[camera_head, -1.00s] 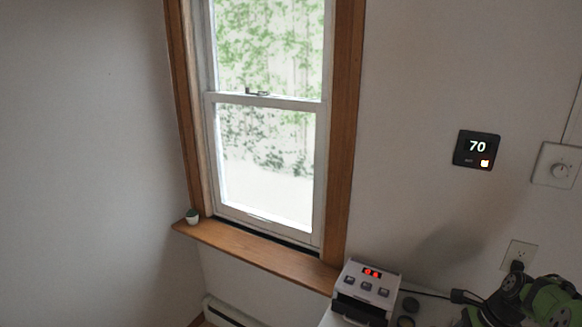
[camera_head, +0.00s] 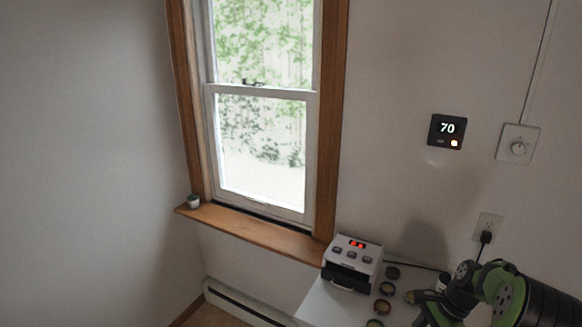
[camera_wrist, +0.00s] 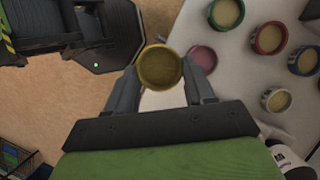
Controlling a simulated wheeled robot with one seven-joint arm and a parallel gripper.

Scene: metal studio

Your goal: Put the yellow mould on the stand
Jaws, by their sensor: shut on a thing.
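The yellow mould (camera_wrist: 160,68) is a round, shallow cup with a yellow rim. In the wrist view it sits between the two fingertips of my gripper (camera_wrist: 162,84), which is shut on it. Part of the white table and the tan floor lie beneath it in that view. In the head view my arm is at the lower right, and the fingertips and the held mould are out of sight there. I cannot make out the stand for certain in either view.
A white table (camera_wrist: 238,85) carries several round moulds, including a pink one (camera_wrist: 203,57), a red one (camera_wrist: 269,38) and a green one (camera_wrist: 226,13). A white device with red digits (camera_head: 352,262) stands by the windowsill (camera_head: 255,232). A wire basket (camera_wrist: 22,160) is at the lower left.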

